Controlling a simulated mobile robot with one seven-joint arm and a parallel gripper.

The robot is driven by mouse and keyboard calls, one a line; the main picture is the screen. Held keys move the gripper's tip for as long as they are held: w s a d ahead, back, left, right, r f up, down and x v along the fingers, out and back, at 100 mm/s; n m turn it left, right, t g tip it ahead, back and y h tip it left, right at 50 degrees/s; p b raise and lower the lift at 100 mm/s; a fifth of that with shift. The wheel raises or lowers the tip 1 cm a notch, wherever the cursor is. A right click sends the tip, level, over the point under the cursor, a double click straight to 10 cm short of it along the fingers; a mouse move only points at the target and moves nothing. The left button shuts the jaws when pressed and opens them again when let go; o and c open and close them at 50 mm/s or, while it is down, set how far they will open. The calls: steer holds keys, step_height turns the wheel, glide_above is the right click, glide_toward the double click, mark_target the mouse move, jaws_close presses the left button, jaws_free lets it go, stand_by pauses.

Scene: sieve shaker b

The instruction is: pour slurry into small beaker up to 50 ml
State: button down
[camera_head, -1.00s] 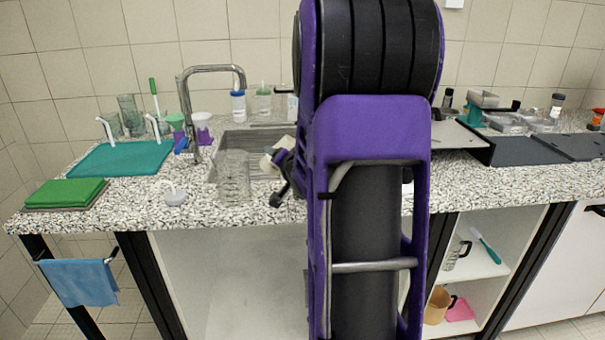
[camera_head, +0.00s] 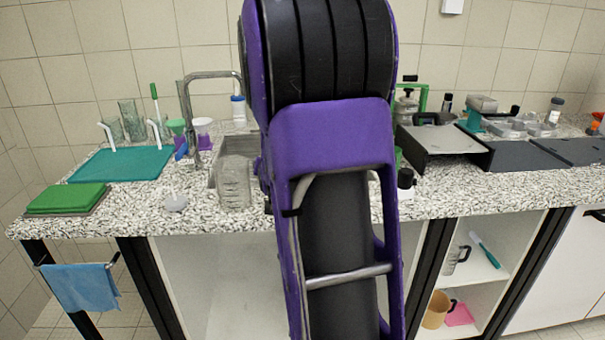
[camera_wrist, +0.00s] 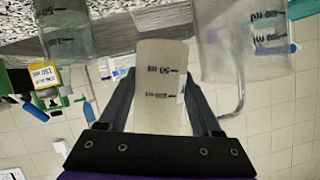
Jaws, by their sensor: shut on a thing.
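My gripper (camera_wrist: 163,105) shows in the wrist view, with its two dark fingers shut around a beaker (camera_wrist: 160,60). The held beaker looks cloudy cream-grey and has dark scale marks, including a 50 ml one. The view is inverted, and the beaker looks roughly upright. A clear beaker (camera_wrist: 66,32) stands to its left in the wrist view and a larger clear one (camera_wrist: 245,45) to its right, both apart from it. Clear beaker glass (camera_head: 234,187) also shows on the counter before the sink in the head view. My arm hides the gripper there.
The sink (camera_head: 236,146) with its tap (camera_head: 187,110) lies behind the beaker glass. A teal mat (camera_head: 122,163) and green pads (camera_head: 66,197) are at left, with a small white item (camera_head: 175,202) nearby. Dark equipment (camera_head: 440,142) stands right of my arm. The front left counter has free room.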

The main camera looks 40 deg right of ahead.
steer(key=shift+n, duration=0.4)
steer(key=r+p, duration=0.1)
steer(key=r, duration=0.1)
steer(key=r+p, duration=0.3)
steer(key=r, duration=0.2)
steer(key=shift+w+a, duration=0.2)
steer(key=shift+a, duration=0.1)
steer(key=shift+a+h+p, duration=0.1)
steer(key=shift+h+p, duration=0.2)
steer(key=shift+p, duration=0.3)
steer(key=shift+w+a+f+n+g+h+p, duration=0.25)
steer(key=shift+n+g+p, duration=0.35)
steer(key=shift+p, duration=0.45)
steer(key=shift+r+p, duration=0.8)
steer(key=shift+r, duration=2.1)
steer(key=a+f+n+y, duration=0.1)
steer(key=a, duration=0.2)
steer(key=w+a+f+n+t, duration=0.1)
steer(key=a, duration=0.3)
steer(key=w+a+f+n+y, duration=0.1)
steer(key=a, duration=0.2)
steer(key=shift+w+a+f+t+y, duration=0.15)
steer(key=shift+w+a+t+y, duration=0.05)
steer(key=shift+t+y, duration=0.15)
steer(key=a+f+n+y, duration=0.3)
steer(key=a+y, duration=0.1)
steer(key=a, duration=0.9)
steer(key=shift+n+t, duration=0.3)
steer(key=shift+t, duration=0.05)
